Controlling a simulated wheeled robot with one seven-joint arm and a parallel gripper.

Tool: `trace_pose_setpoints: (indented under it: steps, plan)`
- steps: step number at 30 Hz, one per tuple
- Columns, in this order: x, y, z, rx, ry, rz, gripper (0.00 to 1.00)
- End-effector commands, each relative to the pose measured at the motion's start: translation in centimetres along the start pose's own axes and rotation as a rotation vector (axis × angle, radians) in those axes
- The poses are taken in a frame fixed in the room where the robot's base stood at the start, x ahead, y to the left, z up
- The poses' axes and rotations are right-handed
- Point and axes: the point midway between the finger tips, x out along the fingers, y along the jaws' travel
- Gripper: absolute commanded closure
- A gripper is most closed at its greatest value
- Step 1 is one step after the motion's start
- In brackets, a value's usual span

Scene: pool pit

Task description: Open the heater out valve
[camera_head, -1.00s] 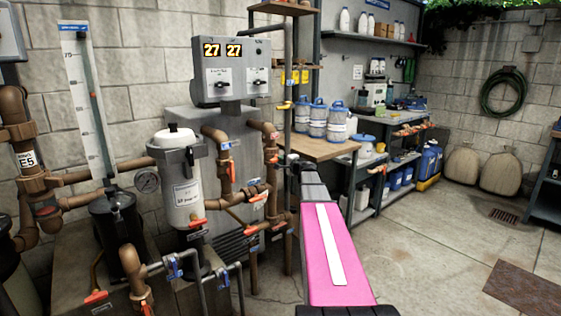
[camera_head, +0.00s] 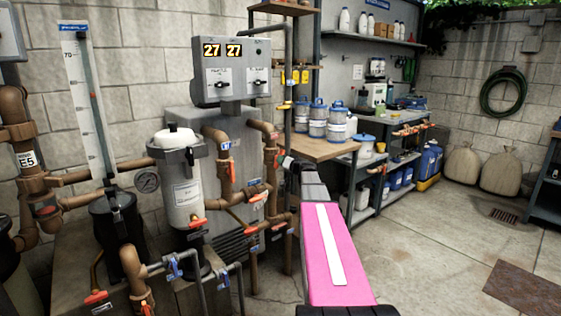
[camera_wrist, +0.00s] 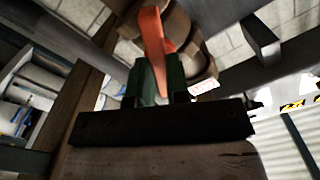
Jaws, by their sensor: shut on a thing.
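An orange valve handle (camera_wrist: 152,38) sits on a round brown pipe fitting (camera_wrist: 190,45) in the wrist view. My gripper (camera_wrist: 157,78) has its green fingers on either side of the handle's lower end and is shut on it. The handle's far end sticks up beyond the fingers. In the head view my gripper (camera_head: 283,160) is at the right-hand brown pipe (camera_head: 269,165), beside the grey heater cabinet (camera_head: 185,115). My arm hides part of this area, and the valve label is too small to read.
Other orange-handled valves (camera_head: 252,228) sit low on nearby pipes. A white filter housing (camera_head: 180,185) stands to the left. A wooden table (camera_head: 318,150) with several grey-blue tubs is close on the right. Open floor (camera_head: 420,240) lies right of my arm.

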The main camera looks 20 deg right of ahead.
Motion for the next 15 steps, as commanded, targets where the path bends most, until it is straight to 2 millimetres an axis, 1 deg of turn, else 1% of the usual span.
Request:
trace_pose_setpoints:
  steps: [9,15]
  plan:
    - [-0.03,0.02,0.08,-0.356,-0.002,0.001,1.00]
    - [-0.03,0.03,0.09,-0.539,-0.002,0.001,1.00]
